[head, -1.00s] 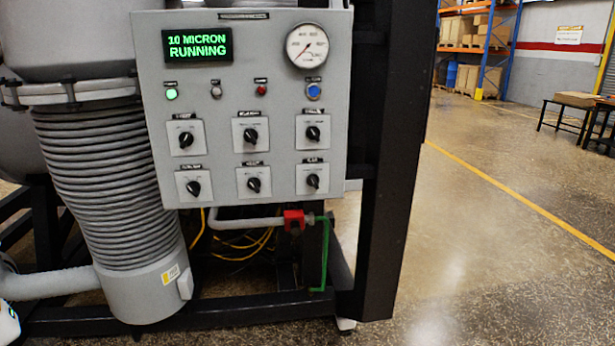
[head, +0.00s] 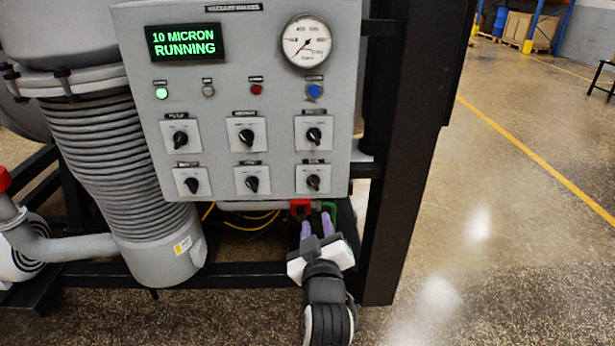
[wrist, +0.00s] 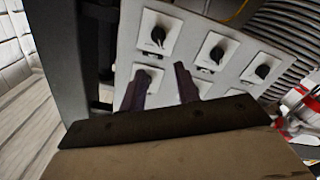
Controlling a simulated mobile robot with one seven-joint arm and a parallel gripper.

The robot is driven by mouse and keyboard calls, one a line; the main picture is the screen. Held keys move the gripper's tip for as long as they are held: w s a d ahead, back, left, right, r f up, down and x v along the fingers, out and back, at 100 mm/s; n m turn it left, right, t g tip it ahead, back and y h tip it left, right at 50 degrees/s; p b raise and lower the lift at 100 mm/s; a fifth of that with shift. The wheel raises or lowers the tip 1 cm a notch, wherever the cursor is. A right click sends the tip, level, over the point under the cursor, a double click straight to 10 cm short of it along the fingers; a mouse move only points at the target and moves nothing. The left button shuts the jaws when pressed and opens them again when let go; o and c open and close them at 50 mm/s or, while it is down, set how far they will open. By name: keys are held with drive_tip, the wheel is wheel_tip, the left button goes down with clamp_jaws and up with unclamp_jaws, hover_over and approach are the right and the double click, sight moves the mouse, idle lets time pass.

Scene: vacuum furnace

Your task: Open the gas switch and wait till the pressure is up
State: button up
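The grey control panel (head: 220,110) carries two rows of black rotary switches on white plates. The lower-right switch (head: 314,182) has a short label that looks like "GAS". It also shows in the wrist view (wrist: 158,36), where the panel appears upside down. The green display (head: 183,42) reads "10 MICRON RUNNING". The round pressure gauge (head: 307,41) has its needle at the lower left. My gripper (head: 318,214) is just below the panel's lower right. In the wrist view its two dark fingers (wrist: 163,74) are apart with nothing between them; they hide parts of the plates behind.
A black frame post (head: 400,150) stands right of the panel. A red valve (head: 300,206) and green pipe (head: 329,210) sit under the panel, close behind my fingers. A ribbed bellows (head: 120,160) is at left.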

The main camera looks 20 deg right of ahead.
drive_tip(key=b, duration=0.3)
approach(313, 185)
drive_tip(key=x, duration=0.7)
drive_tip(key=shift+r, duration=0.1)
drive_tip(key=shift+x, duration=0.8)
drive_tip(key=shift+s, duration=0.1)
clamp_jaws()
